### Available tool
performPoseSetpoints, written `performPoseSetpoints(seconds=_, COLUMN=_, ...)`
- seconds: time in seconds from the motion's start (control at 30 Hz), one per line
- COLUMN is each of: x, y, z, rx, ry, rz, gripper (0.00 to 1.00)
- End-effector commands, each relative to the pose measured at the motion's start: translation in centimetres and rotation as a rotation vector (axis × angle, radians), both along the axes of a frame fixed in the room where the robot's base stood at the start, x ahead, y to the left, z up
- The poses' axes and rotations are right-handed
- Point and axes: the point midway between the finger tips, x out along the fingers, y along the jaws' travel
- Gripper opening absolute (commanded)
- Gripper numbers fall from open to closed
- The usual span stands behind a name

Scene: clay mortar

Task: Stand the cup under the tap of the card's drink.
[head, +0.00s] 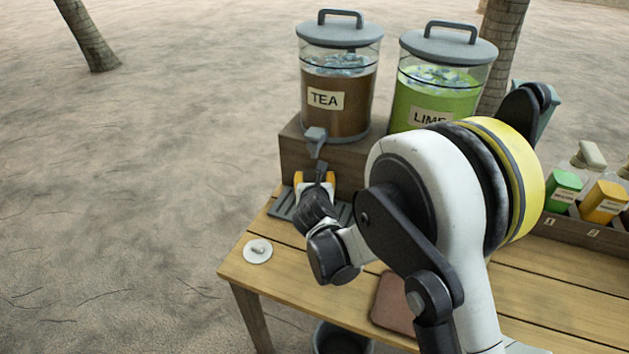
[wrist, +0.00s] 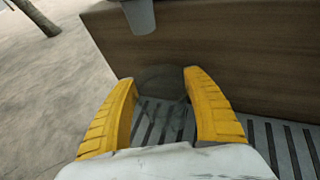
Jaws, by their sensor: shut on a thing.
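The TEA dispenser (head: 338,100) and the LIME dispenser (head: 428,95) stand on a wooden block (head: 292,150). The grey tea tap (head: 316,136) juts toward me; its spout (wrist: 139,15) shows at the top of the wrist view. The lime tap is hidden behind my arm. My gripper (head: 314,181) is below the tea tap, over the slatted drip tray (head: 281,207). Its yellow fingers (wrist: 160,92) are shut on a faint, clear cup (wrist: 158,76), which looks upright. Whether its base touches the tray I cannot tell. I cannot make out the drink card.
A white disc (head: 257,251) with a small item on it lies at the table's left corner. A reddish board (head: 391,308) lies at the front. A crate of bottles (head: 563,231) stands at the right. A dark bucket (head: 341,340) is below the table. Bare planks (head: 285,290) lie between.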

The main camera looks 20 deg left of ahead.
Motion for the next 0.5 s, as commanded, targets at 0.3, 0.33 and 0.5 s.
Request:
performPoseSetpoints(seconds=0.3, x=-0.02, y=-0.01, z=-0.28, rx=0.000, ry=0.000, rz=0.000, gripper=0.82)
performPoseSetpoints(seconds=0.33, x=-0.02, y=-0.01, z=-0.28, rx=0.000, ry=0.000, rz=0.000, gripper=0.82)
performPoseSetpoints(seconds=0.5, x=-0.02, y=-0.01, z=-0.28, rx=0.000, ry=0.000, rz=0.000, gripper=0.82)
